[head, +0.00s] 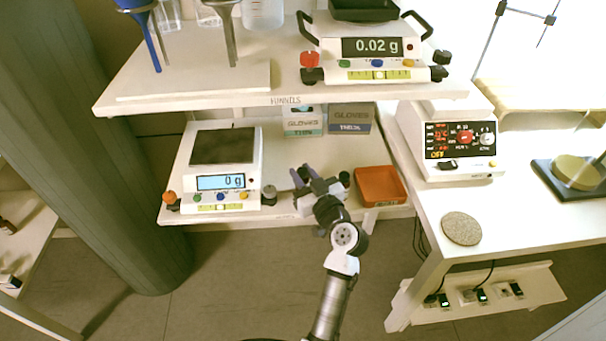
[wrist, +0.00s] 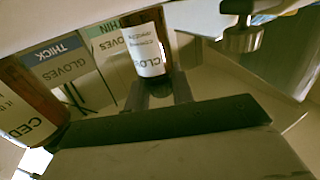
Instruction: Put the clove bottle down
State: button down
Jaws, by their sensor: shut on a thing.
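The clove bottle (wrist: 150,55), brown with a white label reading "CLO…", is between the fingers of my gripper (wrist: 160,90) in the wrist view. The fingers are shut on it. Part of it is cut off by the top edge and its lower contact is hidden, so I cannot tell whether it touches the shelf. In the head view my gripper (head: 305,183) is over the lower shelf (head: 285,207), between the scale and the orange tray. The bottle is not clear there.
A second brown bottle labelled "CED…" (wrist: 30,108) stands close by in the wrist view. Glove boxes (head: 303,121) are behind. A scale (head: 225,165) reading 0 g is left; an orange tray (head: 380,185) is right. The upper shelf (head: 200,93) overhangs the back.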

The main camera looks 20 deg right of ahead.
jog(key=shift+f, duration=0.2)
jog(key=c, duration=1.2)
grip_release()
jog(key=shift+r, duration=0.15)
jog(key=shift+r+p, duration=0.25)
jog(key=shift+p, duration=0.15)
jog(key=s+d+b, duration=0.1)
jog(key=s+b, duration=0.2)
jog(key=s, duration=0.9)
jog(key=shift+d+f+b, duration=0.15)
jog(key=shift+d+b, duration=0.1)
jog(key=shift+b, duration=0.15)
